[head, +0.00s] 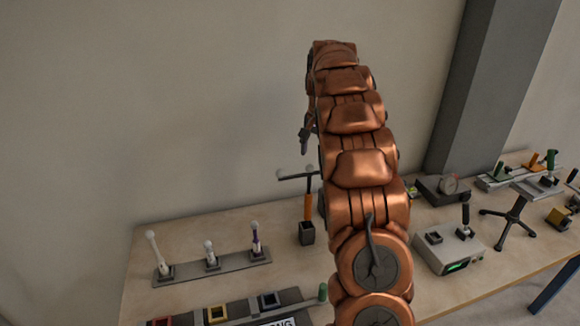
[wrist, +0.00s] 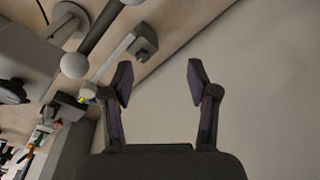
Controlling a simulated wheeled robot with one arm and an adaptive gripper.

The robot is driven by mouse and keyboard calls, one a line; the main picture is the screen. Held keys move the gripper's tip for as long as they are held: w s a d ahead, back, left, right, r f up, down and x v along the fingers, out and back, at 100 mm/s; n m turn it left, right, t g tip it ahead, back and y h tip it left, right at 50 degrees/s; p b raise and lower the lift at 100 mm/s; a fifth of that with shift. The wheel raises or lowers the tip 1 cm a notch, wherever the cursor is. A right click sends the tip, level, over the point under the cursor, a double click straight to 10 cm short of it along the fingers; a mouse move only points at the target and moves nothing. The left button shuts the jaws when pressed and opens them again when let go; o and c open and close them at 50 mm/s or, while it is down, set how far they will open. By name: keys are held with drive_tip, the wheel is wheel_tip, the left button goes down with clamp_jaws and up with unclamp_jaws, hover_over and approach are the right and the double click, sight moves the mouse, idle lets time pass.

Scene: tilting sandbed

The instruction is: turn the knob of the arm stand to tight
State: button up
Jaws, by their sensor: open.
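My gripper is open and empty in the wrist view (wrist: 158,80), its two dark fingers spread against the plain wall. In the head view only a dark finger part of my gripper (head: 304,140) shows, left of my copper arm, above the table's back. I cannot pick out the arm stand or its knob for certain. A black stand with splayed feet and a flat grey top (head: 510,218) is on the right of the table, well away from my gripper. No knob or setting mark is readable on it.
A T-handled tool (head: 307,205) with an orange shaft stands in a dark socket below my gripper; a ball-ended bar (wrist: 98,35) shows in the wrist view. A grey rack with ball-topped pegs (head: 212,265) lies left. A grey box with lever (head: 450,248) stands right. A pillar rises behind.

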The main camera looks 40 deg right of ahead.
drive_tip(key=s+a+r+n, duration=0.1)
drive_tip(key=s+a+r, duration=0.1)
drive_tip(key=a, duration=0.5)
drive_tip(key=s+a+r+n, duration=0.1)
drive_tip(key=s+a+r, duration=0.1)
drive_tip(key=s+a, duration=0.2)
drive_tip(key=shift+s+a, duration=0.4)
drive_tip(key=shift+a, duration=1.1)
drive_tip(key=s+a+f+n+g, duration=0.25)
drive_tip(key=s+a+n, duration=0.25)
drive_tip(key=s+a, duration=0.9)
drive_tip(key=s+a+f+n, duration=0.2)
drive_tip(key=s+a+f, duration=0.1)
drive_tip(key=s, duration=0.5)
drive_tip(key=s+a+f+n, duration=0.3)
drive_tip(key=s, duration=0.6)
drive_tip(key=shift+s+a+f, duration=0.15)
drive_tip(key=shift+s+a, duration=0.05)
drive_tip(key=shift+a, duration=0.1)
